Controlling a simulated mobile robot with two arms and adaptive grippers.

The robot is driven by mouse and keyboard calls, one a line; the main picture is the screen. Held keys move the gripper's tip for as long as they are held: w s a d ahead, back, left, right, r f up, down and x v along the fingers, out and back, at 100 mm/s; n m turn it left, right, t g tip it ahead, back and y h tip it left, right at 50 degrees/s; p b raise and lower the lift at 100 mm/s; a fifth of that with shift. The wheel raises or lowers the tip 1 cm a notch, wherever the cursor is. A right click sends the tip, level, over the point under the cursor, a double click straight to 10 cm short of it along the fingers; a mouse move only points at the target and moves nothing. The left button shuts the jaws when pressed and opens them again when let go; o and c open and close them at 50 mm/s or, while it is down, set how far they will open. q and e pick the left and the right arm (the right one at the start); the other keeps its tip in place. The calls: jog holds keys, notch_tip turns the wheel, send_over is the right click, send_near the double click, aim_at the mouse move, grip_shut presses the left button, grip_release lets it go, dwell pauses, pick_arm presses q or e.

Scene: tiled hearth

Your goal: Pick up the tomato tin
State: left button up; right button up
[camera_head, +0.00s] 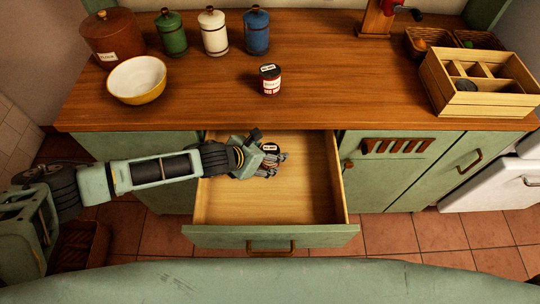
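A small tin (270,79) with a dark lid and a red-and-white label stands upright on the wooden counter. A second small tin (271,148) with a dark-and-white top shows in the open drawer (306,203), mostly hidden by my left gripper. The lettering is too small to tell which one is the tomato tin. My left arm reaches in from the left, and my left gripper (273,163) is inside the drawer with its fingers at the second tin. I cannot tell whether they grip it. My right gripper is out of view.
The counter's front edge (180,124) is just behind my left gripper. A bowl (137,80), a flour canister (114,38) and several coloured canisters stand at the back left. A wooden crate (480,104) stands on the right. The drawer's right and front floor is clear.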

pick_arm(q)
jog(key=shift+w+d+f, duration=0.1)
jog(key=shift+f, duration=0.1)
jog(key=shift+c, duration=0.7)
jog(key=c, duration=1.3)
